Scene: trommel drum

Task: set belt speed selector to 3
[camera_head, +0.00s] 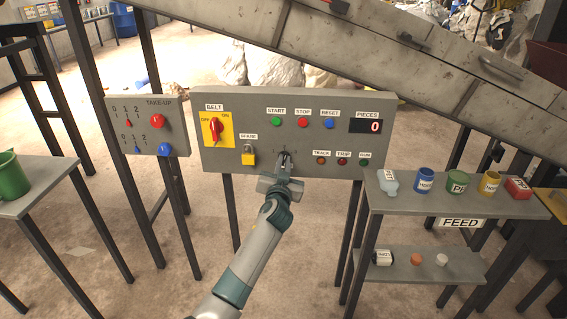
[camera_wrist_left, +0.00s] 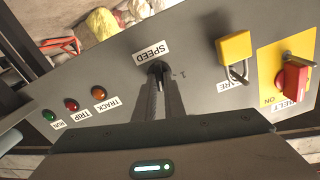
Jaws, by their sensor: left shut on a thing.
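The belt speed selector is a small black knob (camera_wrist_left: 157,69) below the SPEED label on the grey control panel (camera_head: 215,164). In the wrist view my left gripper (camera_wrist_left: 159,88) is shut on this knob, its two dark fingers on either side. In the head view my left gripper (camera_head: 285,160) reaches up to the lower middle of the panel and hides the knob and its label. A single mark like a 1 shows beside the knob in the wrist view. The knob's setting cannot be read. My right gripper is not in view.
A red BELT switch (camera_head: 214,130) on a yellow plate and a yellow padlock (camera_head: 248,158) are left of the selector. TRACK, TRIP and RUN lamps sit to its right. A TAKE-UP box (camera_head: 133,137) stands left, and a shelf (camera_head: 400,205) with jars stands right.

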